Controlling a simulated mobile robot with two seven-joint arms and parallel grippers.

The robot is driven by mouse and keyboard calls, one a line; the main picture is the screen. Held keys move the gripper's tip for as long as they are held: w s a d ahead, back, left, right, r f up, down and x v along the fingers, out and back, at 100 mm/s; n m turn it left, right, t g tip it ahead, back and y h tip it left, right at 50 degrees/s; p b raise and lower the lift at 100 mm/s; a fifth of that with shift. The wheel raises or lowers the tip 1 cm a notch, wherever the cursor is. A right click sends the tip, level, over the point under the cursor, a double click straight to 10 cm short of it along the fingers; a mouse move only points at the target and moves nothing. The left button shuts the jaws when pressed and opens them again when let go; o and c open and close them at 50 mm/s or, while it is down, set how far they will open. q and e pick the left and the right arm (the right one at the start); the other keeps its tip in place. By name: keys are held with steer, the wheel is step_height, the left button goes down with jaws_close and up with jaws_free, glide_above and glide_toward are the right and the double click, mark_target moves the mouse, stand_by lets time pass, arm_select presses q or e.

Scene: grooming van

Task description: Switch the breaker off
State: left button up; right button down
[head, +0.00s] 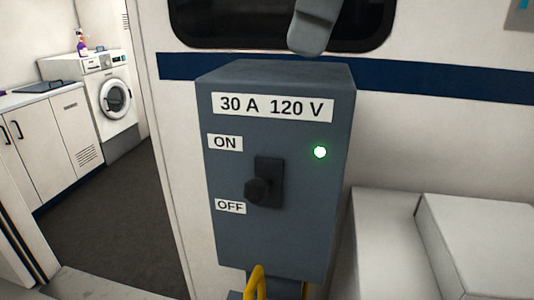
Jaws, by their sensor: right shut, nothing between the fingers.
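The breaker is a dark grey box (279,235) with a "30 A 120 V" label on its front. A black switch lever (257,191) sticks out from a dark plate, its knob between the ON label (225,142) and the OFF label (230,206), somewhat closer to OFF. A green light (320,152) glows right of the lever. My right gripper (314,38) is shut and empty, partly in view at the top edge, above the box and apart from the lever. My left gripper is out of view.
A yellow cable or bar (256,282) shows below the box. White blocks (475,235) stand at the lower right. An open doorway at left shows a washing machine (115,96) and cabinets (48,148). The space in front of the lever looks clear.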

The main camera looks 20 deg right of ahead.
mark_target(260, 182)
arm_select(q)
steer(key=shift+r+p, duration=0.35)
steer(key=shift+p, duration=0.05)
arm_select(e)
steer(key=x, duration=1.4)
steer(key=shift+w, duration=0.1)
steer(key=shift+d, duration=0.1)
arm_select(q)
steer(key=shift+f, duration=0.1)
arm_select(e)
steer(key=shift+f, duration=0.1)
